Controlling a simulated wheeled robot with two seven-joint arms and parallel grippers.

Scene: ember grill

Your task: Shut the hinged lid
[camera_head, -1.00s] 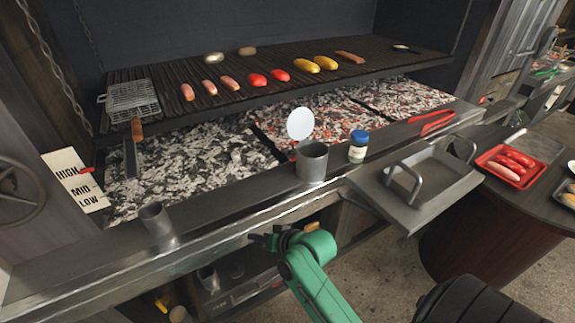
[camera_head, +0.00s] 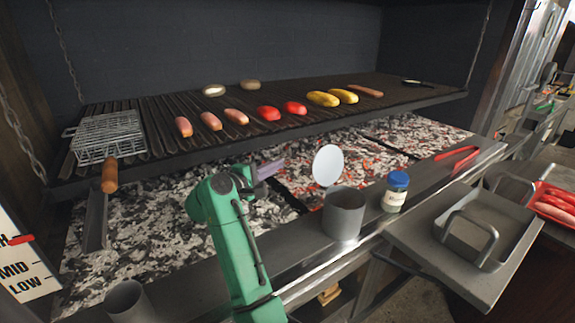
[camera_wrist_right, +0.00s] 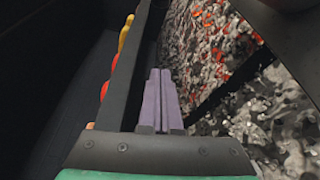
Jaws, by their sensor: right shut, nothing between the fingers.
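The hinged lid (camera_head: 328,165) is a pale round disc standing open, nearly upright, at the back left of the rim of a grey metal canister (camera_head: 343,215). The canister stands on the grill's front ledge. My right gripper (camera_head: 271,170), on the green arm, is over the coals to the left of the lid, apart from it. Its purple fingers point right, toward the lid. In the right wrist view the fingers (camera_wrist_right: 160,100) are together and empty. I cannot make out the lid there. My left gripper is not in view.
A blue-capped jar (camera_head: 396,192) stands just right of the canister. A metal tray (camera_head: 490,230) with handles is farther right. The grate (camera_head: 230,130) with sausages and vegetables hangs behind, above the coals (camera_head: 160,215). An empty cup (camera_head: 128,300) is at front left.

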